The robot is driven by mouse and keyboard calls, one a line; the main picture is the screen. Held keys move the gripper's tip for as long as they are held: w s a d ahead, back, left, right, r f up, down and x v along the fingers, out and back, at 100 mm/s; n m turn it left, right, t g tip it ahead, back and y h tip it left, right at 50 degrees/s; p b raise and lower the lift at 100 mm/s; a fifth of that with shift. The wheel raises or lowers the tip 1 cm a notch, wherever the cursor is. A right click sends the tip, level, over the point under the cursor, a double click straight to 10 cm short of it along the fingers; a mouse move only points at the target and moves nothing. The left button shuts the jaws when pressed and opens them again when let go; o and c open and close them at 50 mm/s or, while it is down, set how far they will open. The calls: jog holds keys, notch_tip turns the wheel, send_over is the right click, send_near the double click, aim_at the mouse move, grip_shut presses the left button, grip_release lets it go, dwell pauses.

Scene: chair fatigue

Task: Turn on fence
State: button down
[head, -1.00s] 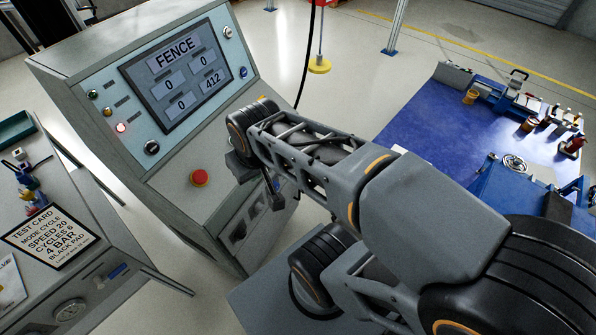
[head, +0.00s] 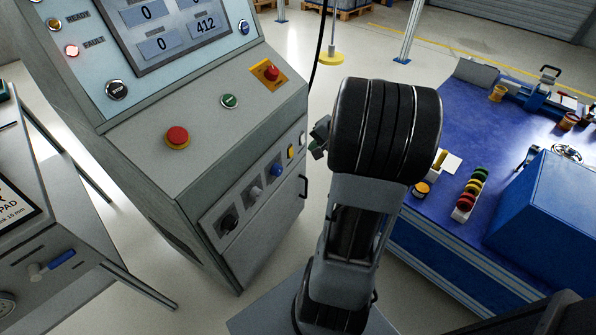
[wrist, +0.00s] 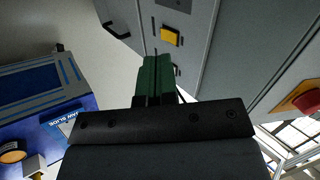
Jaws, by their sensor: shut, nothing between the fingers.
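The grey control console (head: 215,145) stands left of my arm; its screen (head: 165,30) shows number boxes, its top cut off. The front strip holds a black knob (head: 229,222), a grey knob (head: 256,193), a blue knob (head: 276,169) and a yellow switch (head: 291,152). The yellow switch also shows in the wrist view (wrist: 169,36), beyond my shut, empty gripper (wrist: 156,62). No fence label is readable.
A blue workbench (head: 430,215) with parts and a blue box (head: 545,215) stands right of my arm. A side table (head: 60,255) is at lower left. Open floor lies behind the console.

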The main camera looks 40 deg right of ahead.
aim_at(291, 152)
jog(key=d+f+m+t+b, duration=0.1)
jog(key=d+f, duration=0.2)
jog(key=d, duration=0.1)
jog(key=shift+s+d+f+m+h, duration=0.3)
jog(key=shift+s+d+f+m, duration=0.1)
jog(key=shift+w+a+r+b+x, duration=0.15)
jog(key=shift+w+r+b+x, duration=0.4)
jog(key=shift+x, duration=1.65)
jog(key=shift+w+a+r+b+x, duration=0.15)
jog(key=shift+b+x, duration=0.65)
jog(key=shift+x, duration=1.35)
jog(key=shift+w+a+r+b+x, duration=0.25)
jog(key=shift+b+x, duration=0.45)
jog(key=shift+x, duration=1.5)
jog(key=shift+d+f, duration=0.1)
jog(key=shift+d, duration=0.05)
